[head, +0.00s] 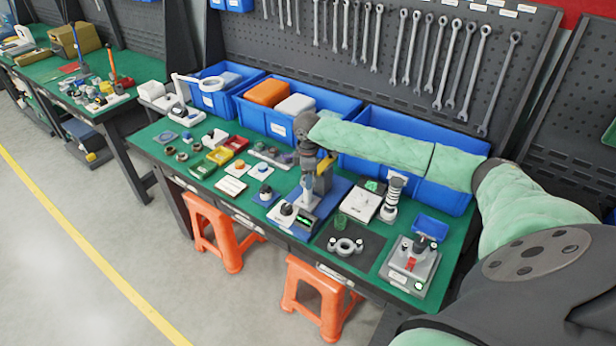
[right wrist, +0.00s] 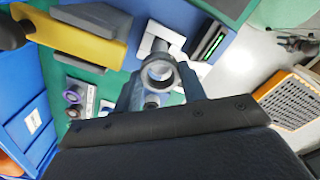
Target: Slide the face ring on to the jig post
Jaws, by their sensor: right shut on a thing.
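My right gripper (right wrist: 160,84) is shut on a small grey ring, the face ring (right wrist: 157,73), gripped between its two fingertips with its hole toward the camera. In the head view my right gripper (head: 308,188) hangs over the blue-based bench device; the ring is too small to make out there. Below the ring in the right wrist view is a white stepped part (right wrist: 163,34). Something darker shows through and below the ring, but I cannot tell whether it is the jig post, or whether the ring touches it. My left gripper is out of view.
A yellow part (right wrist: 80,38) of the device stands close to the gripper. A small display (right wrist: 211,42) sits on the other side. Blue bins (head: 290,108) line the table's back. A black mat with a grey clamp-like part (head: 345,246) lies to the right.

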